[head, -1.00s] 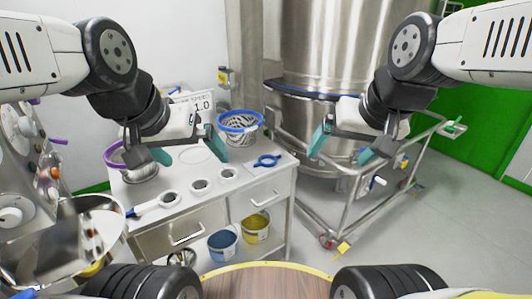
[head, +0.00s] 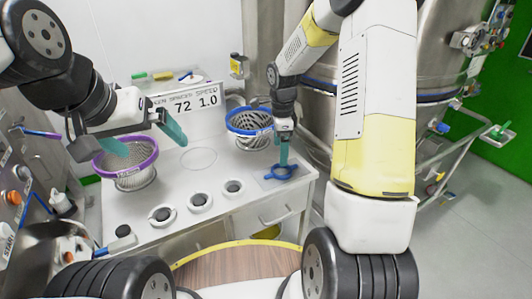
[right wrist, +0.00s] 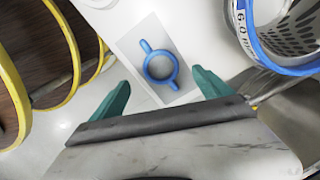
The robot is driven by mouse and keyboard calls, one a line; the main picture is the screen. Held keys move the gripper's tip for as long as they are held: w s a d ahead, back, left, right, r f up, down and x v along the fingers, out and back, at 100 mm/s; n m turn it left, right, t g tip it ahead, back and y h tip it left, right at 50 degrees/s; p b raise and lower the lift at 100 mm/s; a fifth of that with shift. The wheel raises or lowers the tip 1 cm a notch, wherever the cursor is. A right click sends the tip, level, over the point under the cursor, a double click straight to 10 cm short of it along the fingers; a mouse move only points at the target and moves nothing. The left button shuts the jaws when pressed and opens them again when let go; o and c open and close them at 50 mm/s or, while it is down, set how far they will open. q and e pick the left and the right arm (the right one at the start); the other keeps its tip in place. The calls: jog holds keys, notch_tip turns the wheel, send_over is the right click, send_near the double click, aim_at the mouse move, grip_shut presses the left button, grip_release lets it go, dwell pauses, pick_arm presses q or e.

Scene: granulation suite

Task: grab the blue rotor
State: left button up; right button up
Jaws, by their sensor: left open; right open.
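The blue rotor (head: 279,173), a ring with two short arms, lies on a grey square at the right end of the white bench top. In the right wrist view the rotor (right wrist: 159,65) shows whole, ahead of and between the two teal fingers. My right gripper (head: 284,152) is over the rotor in the head view, seen edge-on. In the right wrist view my right gripper (right wrist: 156,92) is open with nothing between its fingers. My left gripper (head: 146,138) is open and empty, above the purple-rimmed basket at the left of the bench.
A blue-rimmed basket (head: 250,122) stands close behind the rotor, and its blue rim (right wrist: 285,64) shows at the right wrist view's upper right. A purple-rimmed basket (head: 129,170) is at the left. Several round holders (head: 199,202) line the bench front. A steel vessel (head: 440,50) stands at the right.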

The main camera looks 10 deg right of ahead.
aim_at(281, 173)
jog(key=f, duration=0.8)
jog(key=shift+d, duration=0.4)
jog(key=shift+c, duration=0.2)
jog(key=shift+r, duration=0.1)
jog(key=c, duration=1.8)
jog(key=shift+o, duration=0.2)
